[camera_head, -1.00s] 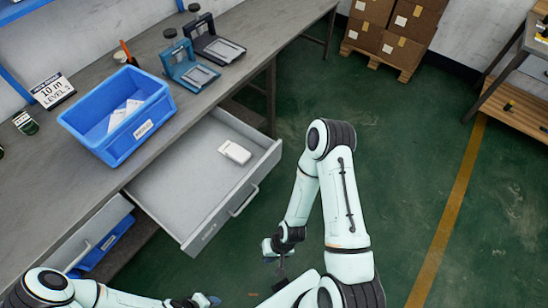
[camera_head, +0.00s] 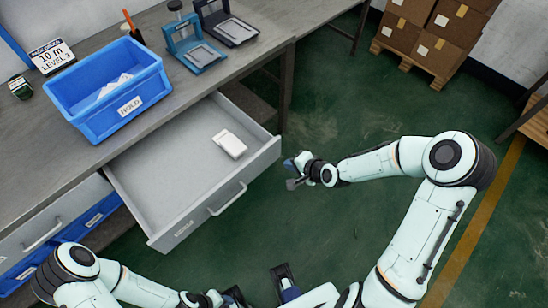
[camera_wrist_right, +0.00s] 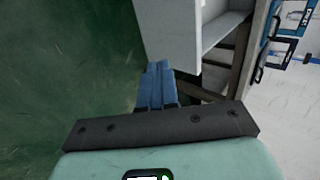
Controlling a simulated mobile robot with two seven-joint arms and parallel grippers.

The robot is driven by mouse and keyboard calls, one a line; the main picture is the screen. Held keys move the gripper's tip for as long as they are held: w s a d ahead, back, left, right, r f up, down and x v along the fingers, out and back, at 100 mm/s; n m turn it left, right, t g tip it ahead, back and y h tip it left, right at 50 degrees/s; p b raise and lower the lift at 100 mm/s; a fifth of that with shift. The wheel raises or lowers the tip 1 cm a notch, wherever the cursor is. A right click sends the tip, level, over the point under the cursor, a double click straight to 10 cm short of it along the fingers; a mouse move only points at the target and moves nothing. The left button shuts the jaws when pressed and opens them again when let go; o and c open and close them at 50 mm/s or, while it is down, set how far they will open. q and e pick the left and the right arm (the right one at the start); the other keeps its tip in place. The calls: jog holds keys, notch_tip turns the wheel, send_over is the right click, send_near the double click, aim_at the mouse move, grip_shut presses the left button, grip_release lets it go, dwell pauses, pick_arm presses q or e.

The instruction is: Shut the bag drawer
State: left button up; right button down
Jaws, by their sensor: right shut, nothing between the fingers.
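The bag drawer (camera_head: 165,213) is a grey drawer pulled well out from under the bench, with a bar handle (camera_head: 228,198) on its front. A white packet (camera_head: 230,144) lies inside near its right side. My right gripper (camera_head: 292,172) is shut and empty, just off the drawer's front right corner, apart from it. In the right wrist view its blue fingertips (camera_wrist_right: 156,84) are together, with the drawer's pale wall (camera_wrist_right: 172,35) beyond them. My left gripper (camera_head: 235,297) is at the bottom edge, partly cut off; its fingers are unclear.
A blue bin (camera_head: 110,95) with white packets stands on the bench (camera_head: 75,160). Two device stands, one blue (camera_head: 195,45) and one dark (camera_head: 228,28), are behind. Another drawer front (camera_head: 50,225) is at left. Green floor at right is clear up to stacked cartons (camera_head: 440,40).

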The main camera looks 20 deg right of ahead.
aim_at(268, 154)
jog(key=shift+w+a+f+b, duration=0.15)
jog(key=shift+w+a+f, duration=0.4)
jog(key=shift+w, duration=0.7)
jog(key=shift+w+a+f+b, duration=0.1)
jog(key=shift+w+a+f, duration=0.25)
jog(key=shift+w+f, duration=0.6)
jog(key=shift+w+a+f+b, duration=0.15)
jog(key=shift+w+a+f, duration=0.25)
jog(key=shift+w, duration=1.1)
jog(key=shift+r, duration=0.1)
